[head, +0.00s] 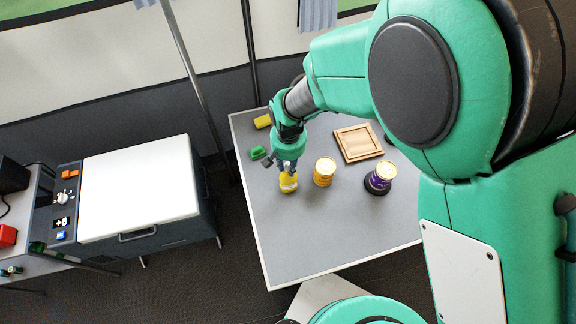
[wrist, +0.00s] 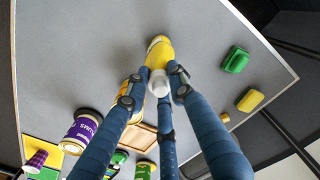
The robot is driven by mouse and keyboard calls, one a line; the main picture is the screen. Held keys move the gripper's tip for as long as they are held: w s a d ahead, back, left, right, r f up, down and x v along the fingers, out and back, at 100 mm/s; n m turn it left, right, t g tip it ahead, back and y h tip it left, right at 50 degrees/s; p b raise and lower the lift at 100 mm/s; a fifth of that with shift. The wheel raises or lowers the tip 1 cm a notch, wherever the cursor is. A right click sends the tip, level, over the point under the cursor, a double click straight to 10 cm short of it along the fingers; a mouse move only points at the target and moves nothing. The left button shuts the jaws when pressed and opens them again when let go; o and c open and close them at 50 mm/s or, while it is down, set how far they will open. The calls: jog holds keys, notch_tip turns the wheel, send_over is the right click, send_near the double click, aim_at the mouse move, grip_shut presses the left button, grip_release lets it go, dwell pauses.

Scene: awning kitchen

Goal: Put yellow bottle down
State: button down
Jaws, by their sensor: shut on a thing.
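The yellow bottle (head: 288,184) is at the left part of the grey table (head: 300,250) in the head view. My gripper (head: 287,168) is over it with the fingers closed on its top. In the wrist view the bottle (wrist: 158,52) shows its yellow body and white cap between my blue fingers (wrist: 160,82). Whether its base touches the table is hard to tell.
A yellow can (head: 325,171) stands right of the bottle, and a purple can (head: 380,177) stands farther right. A wooden tray (head: 358,143), a green object (head: 257,152) and a yellow object (head: 263,121) lie behind. The table's front is clear.

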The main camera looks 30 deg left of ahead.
jog(key=shift+f, duration=0.1)
dwell(0.3)
jog(key=c, duration=1.5)
grip_release()
jog(key=shift+f, duration=0.1)
notch_tip(320, 180, up, 12)
jog(key=shift+r+p, duration=0.15)
jog(key=shift+p, duration=0.8)
jog(key=shift+d, duration=0.1)
